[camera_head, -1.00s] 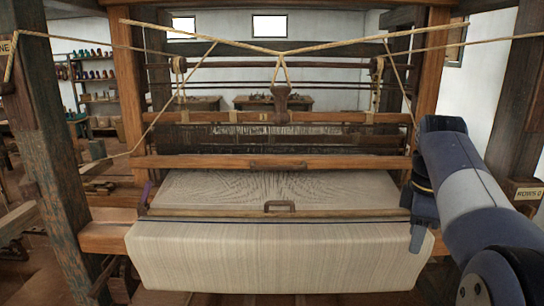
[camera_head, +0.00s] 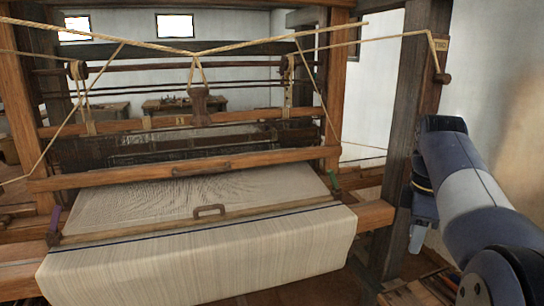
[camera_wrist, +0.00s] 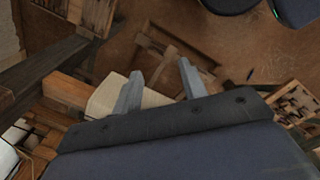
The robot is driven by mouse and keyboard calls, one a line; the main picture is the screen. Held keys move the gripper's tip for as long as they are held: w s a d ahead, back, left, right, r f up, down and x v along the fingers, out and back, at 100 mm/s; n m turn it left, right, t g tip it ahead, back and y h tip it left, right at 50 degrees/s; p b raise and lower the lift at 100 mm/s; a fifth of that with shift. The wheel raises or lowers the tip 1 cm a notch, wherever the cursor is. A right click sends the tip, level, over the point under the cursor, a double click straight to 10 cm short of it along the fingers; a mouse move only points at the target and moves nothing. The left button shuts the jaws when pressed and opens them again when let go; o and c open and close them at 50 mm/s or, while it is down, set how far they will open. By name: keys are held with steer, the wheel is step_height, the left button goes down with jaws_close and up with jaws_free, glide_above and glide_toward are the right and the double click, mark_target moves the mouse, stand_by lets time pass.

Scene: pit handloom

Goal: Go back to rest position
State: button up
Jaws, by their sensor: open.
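My gripper (camera_wrist: 160,85) is open and empty in the wrist view, its two grey fingers apart above the brown floor. My arm stands at the right of the head view, bent, with its wrist end hanging down beside a dark post of the loom. The fingertips are hard to make out there. The loom's pale striped cloth (camera_head: 200,255) is wound on the front roll, left of my arm. The end of a pale roll (camera_wrist: 108,97) also shows just left of my fingers in the wrist view.
A dark upright post (camera_head: 408,130) stands close to the left of my arm. Ropes (camera_head: 300,42) cross above the loom. A pale wall (camera_head: 490,90) is at the right. Open floor (camera_wrist: 240,50) shows below my gripper, with a wooden frame (camera_wrist: 165,50) on it.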

steer(key=s+a+f+m+t+p, duration=0.1)
steer(key=s+a+f+m, duration=0.4)
steer(key=s, duration=0.2)
steer(key=s+a+f+m+t+p, duration=0.1)
steer(key=s+a+f+m, duration=0.3)
steer(key=s+a+f, duration=0.1)
steer(key=shift+s+a+f+m+t, duration=0.2)
steer(key=shift+s+a+m+t, duration=0.25)
steer(key=shift+s, duration=0.95)
steer(key=shift+s, duration=0.1)
